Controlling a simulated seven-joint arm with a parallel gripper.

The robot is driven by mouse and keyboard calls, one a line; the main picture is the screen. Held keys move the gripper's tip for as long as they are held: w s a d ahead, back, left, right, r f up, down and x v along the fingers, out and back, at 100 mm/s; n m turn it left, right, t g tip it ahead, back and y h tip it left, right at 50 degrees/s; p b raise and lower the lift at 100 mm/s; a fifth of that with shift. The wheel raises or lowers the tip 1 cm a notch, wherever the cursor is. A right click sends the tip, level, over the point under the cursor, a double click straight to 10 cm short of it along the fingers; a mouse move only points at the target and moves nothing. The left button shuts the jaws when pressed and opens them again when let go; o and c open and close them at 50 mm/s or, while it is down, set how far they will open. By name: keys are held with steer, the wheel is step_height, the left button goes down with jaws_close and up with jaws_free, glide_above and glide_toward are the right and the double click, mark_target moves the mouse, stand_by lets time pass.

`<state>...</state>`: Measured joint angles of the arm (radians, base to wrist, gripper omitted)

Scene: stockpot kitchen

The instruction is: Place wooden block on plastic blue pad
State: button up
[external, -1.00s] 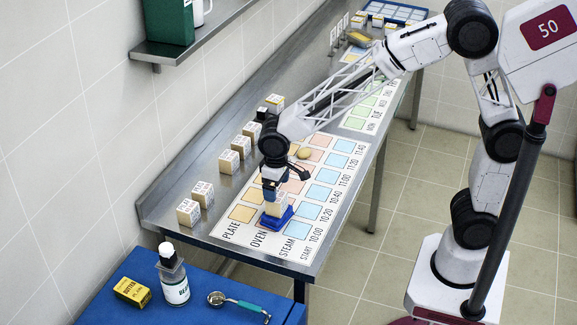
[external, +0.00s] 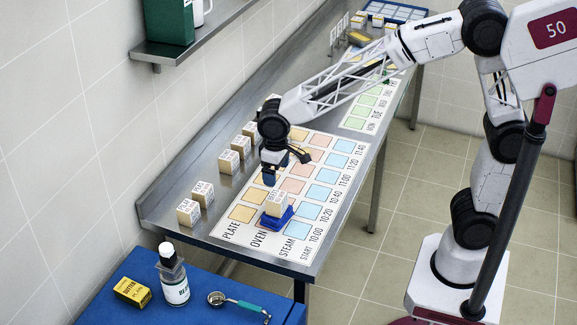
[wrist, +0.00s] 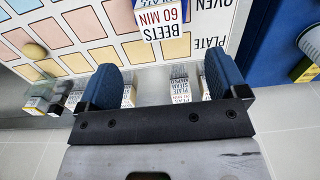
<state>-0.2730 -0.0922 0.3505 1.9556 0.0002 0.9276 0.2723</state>
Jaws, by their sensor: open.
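The wooden block (external: 276,204) stands upright on the blue plastic pad (external: 277,221), which lies on the chart sheet near its front end. In the wrist view the block (wrist: 160,18) shows at the top edge with the print "BEETS 60 MIN"; the pad is not clear there. My gripper (external: 268,178) is above the sheet, up and behind the block, apart from it. In the wrist view my gripper's two blue fingers (wrist: 162,82) are spread wide with nothing held between them.
Several labelled blocks stand along the wall side of the steel table, such as one block (external: 188,212). A blue cabinet (external: 215,300) in front holds a bottle (external: 174,282), a yellow box (external: 132,291) and a scoop (external: 236,304).

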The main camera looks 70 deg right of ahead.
stand_by(0.3)
steer(key=s+d+r+t, duration=0.1)
steer(key=s+d, duration=0.4)
steer(key=s, duration=0.5)
steer(key=s+d+r, duration=0.4)
steer(key=s+d, duration=0.2)
steer(key=s, duration=0.5)
steer(key=s+d+r+t, duration=0.1)
steer(key=s+d+r, duration=0.1)
steer(key=s+d, duration=0.4)
steer(key=s, duration=0.4)
steer(key=shift+s+d+r+t, duration=0.15)
steer(key=shift+d+r+t, duration=0.05)
steer(key=shift+r+t, duration=0.15)
